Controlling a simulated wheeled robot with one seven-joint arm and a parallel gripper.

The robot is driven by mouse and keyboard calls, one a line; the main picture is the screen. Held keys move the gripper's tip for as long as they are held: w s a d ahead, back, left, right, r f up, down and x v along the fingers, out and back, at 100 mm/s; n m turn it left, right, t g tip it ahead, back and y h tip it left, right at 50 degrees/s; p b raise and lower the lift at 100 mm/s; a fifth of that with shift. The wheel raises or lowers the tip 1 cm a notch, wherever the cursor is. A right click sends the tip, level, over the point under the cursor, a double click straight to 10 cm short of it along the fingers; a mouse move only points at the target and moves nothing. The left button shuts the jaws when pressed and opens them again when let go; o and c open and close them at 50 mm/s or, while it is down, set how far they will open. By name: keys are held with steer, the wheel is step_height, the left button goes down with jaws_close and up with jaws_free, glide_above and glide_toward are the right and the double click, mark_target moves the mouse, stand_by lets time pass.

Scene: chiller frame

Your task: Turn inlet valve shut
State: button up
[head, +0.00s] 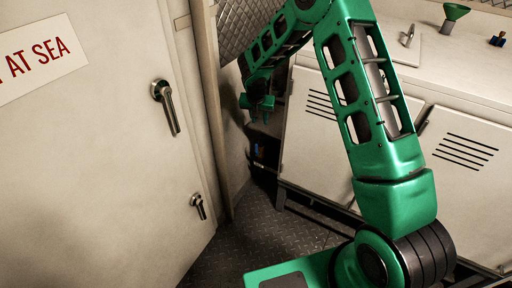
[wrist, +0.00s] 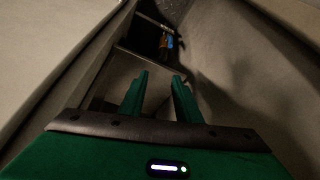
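My gripper (head: 259,113) hangs in the narrow gap between the wall and the white cabinets in the head view. In the wrist view its two green fingers (wrist: 159,80) stand apart with nothing between them. A small blue and orange item (wrist: 168,42) lies beyond the fingertips, low in the dark gap. It looks like a small blue spot (head: 257,150) below my gripper in the head view. It may be the inlet valve, but it is too small and dark to tell its shape or handle position. My gripper is apart from it.
White cabinets (head: 463,185) with vent slots stand right of the gap, with a counter (head: 455,75) on top. A green funnel (head: 454,15) stands there. A door (head: 110,190) with metal handles is on the left. The dark patterned floor (head: 255,235) shows between.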

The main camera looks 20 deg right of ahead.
steer(key=m, duration=0.2)
glide_toward(256, 145)
steer(key=x, duration=1.1)
steer(key=shift+w+d, duration=0.1)
steer(key=shift+w, duration=0.05)
steer(key=shift+r, duration=0.1)
steer(key=shift+c, duration=0.2)
jaws_close()
